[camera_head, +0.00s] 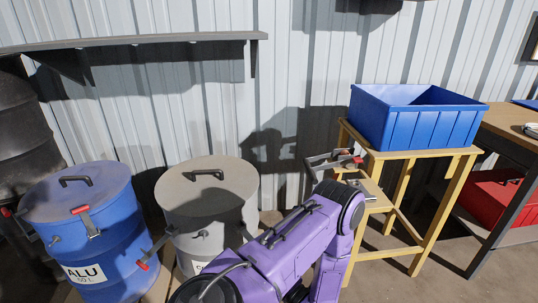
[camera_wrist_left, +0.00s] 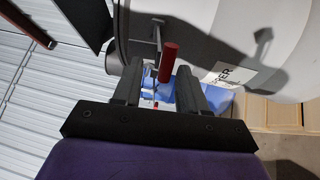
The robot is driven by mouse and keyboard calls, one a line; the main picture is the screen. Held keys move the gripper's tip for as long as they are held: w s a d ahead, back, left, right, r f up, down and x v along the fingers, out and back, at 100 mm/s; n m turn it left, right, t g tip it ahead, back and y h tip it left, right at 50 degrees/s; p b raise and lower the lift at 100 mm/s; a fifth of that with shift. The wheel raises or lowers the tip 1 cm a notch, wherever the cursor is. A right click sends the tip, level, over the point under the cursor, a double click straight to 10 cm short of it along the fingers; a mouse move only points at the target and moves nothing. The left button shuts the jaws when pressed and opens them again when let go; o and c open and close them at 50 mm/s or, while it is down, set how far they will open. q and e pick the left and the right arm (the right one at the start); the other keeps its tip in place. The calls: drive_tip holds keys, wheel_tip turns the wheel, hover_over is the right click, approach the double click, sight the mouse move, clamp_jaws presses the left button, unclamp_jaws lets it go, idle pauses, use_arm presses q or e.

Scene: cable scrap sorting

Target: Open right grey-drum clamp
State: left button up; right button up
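The grey drum (camera_head: 210,190), with its lid on, stands right of the blue drum in the head view. A clamp lever with a red handle (camera_head: 142,265) shows at its left side. My purple arm covers its right side. In the left wrist view the grey drum (camera_wrist_left: 225,35) fills the upper right, with part of its white label. A red clamp handle (camera_wrist_left: 169,62) stands out from it, in line with the gap between the fingers of my left gripper (camera_wrist_left: 159,75). The fingers are apart, and contact with the handle is not visible. My right gripper is not in view.
A blue drum (camera_head: 82,205) marked ALU stands at the left. A yellow stand (camera_head: 425,155) at the right bears a blue bin (camera_head: 420,120); a grey-and-red fitting (camera_head: 335,162) shows beside it. A wall shelf (camera_head: 130,40) is above the drums.

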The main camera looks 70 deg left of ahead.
use_arm(q)
drive_tip(key=v, duration=1)
drive_tip(key=shift+d+b, duration=0.25)
drive_tip(key=shift+b, duration=0.1)
drive_tip(key=shift+w, duration=0.1)
